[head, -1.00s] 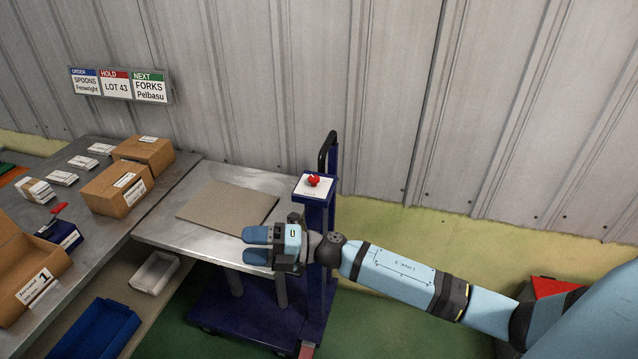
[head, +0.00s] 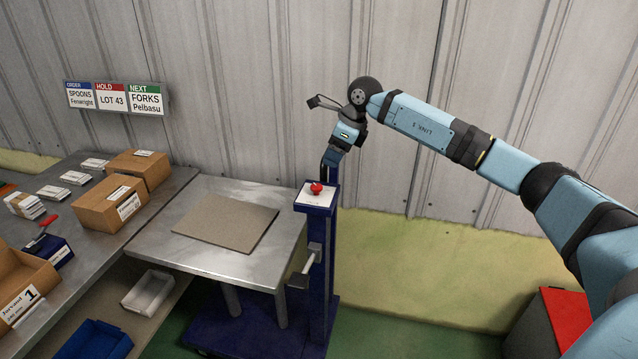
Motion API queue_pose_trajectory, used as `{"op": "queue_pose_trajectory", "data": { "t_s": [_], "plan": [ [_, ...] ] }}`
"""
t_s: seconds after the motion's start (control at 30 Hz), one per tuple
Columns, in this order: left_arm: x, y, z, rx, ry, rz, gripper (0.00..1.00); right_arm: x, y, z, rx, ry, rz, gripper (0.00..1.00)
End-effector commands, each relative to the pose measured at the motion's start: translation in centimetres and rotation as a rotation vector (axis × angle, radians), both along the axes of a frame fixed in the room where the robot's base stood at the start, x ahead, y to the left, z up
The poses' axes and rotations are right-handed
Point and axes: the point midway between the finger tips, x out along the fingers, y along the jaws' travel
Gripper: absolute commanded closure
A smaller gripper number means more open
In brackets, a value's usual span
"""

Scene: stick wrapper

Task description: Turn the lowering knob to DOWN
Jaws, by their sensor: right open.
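The red lowering knob (head: 317,188) sits on a white plate (head: 327,198) on top of the blue post (head: 321,265) of the lift table in the head view. Any lettering on the plate is too small to read. My right gripper (head: 332,158) is above and just behind the knob in the picture, pointing down, apart from it. It is open and holds nothing that I can see; its fingertips are close to the post's top. My left gripper is not in view.
The lift table's metal top (head: 215,258) carries a flat brown board (head: 226,222). A workbench at the left holds cardboard boxes (head: 112,203), white packs and a blue device with a red lever (head: 48,245). A red-topped bin (head: 566,316) stands at lower right. A corrugated wall is behind.

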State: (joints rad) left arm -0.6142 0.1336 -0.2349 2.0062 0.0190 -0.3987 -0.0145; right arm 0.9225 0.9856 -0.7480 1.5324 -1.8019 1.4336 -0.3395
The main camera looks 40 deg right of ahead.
Motion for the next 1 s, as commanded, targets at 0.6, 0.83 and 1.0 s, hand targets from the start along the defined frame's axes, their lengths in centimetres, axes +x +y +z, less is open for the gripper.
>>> {"op": "queue_pose_trajectory", "data": {
  "t_s": [0.6, 0.83, 1.0],
  "plan": [
    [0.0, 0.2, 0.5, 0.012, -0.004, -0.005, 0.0, 3.0, 2.7, -9.5, 0.003, 0.0, 0.001, 0.39],
    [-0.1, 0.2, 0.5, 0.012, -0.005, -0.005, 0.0, 3.1, 2.7, -9.9, 0.003, -0.002, 0.0, 0.39],
    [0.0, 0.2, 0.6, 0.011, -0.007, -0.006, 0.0, 3.1, 2.7, -9.9, 0.003, -0.001, 0.001, 0.53]
  ]
}}
